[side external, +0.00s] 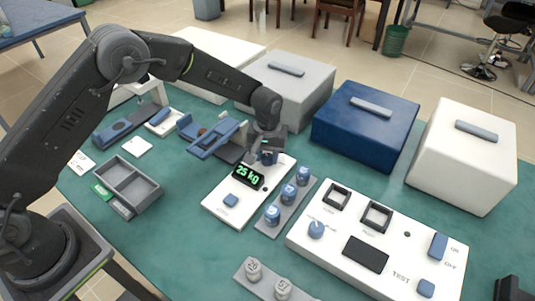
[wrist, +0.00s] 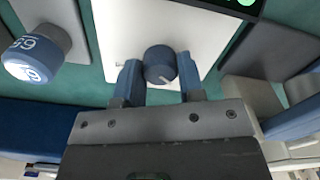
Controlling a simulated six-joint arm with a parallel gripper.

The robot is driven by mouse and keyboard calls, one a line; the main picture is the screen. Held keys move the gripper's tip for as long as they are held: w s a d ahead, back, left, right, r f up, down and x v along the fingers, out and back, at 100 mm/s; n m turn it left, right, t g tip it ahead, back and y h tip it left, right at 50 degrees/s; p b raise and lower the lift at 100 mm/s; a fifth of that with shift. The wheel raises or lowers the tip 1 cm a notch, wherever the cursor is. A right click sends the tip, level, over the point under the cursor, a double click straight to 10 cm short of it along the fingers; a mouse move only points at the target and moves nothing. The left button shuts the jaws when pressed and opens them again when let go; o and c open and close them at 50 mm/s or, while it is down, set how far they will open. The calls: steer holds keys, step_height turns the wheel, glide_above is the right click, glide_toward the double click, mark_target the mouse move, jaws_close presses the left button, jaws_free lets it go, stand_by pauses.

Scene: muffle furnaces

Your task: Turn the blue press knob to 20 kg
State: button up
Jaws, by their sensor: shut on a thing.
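The blue press knob (wrist: 159,62) is a small round dial with a white pointer line on the white press panel (wrist: 115,30). My gripper (wrist: 159,78) has one blue finger on each side of the knob, shut on it. In the side external view, my gripper (side external: 267,150) comes down over the far end of the press panel (side external: 223,204) and largely hides the knob. The black display (side external: 248,177) reads 25 kg in green.
Several blue-capped weights stand in a grey rack (side external: 270,229) right of the panel, one numbered weight (wrist: 35,60) close to my gripper. A blue stand (side external: 214,138) is close on the left. Blue (side external: 366,127) and white (side external: 464,155) furnaces stand behind.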

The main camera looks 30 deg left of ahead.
mark_target(267, 156)
steer(key=m, duration=1)
steer(key=shift+m, duration=0.3)
stand_by(0.5)
steer(key=o, duration=0.9)
step_height(267, 156, up, 14)
steer(key=shift+f, duration=0.1)
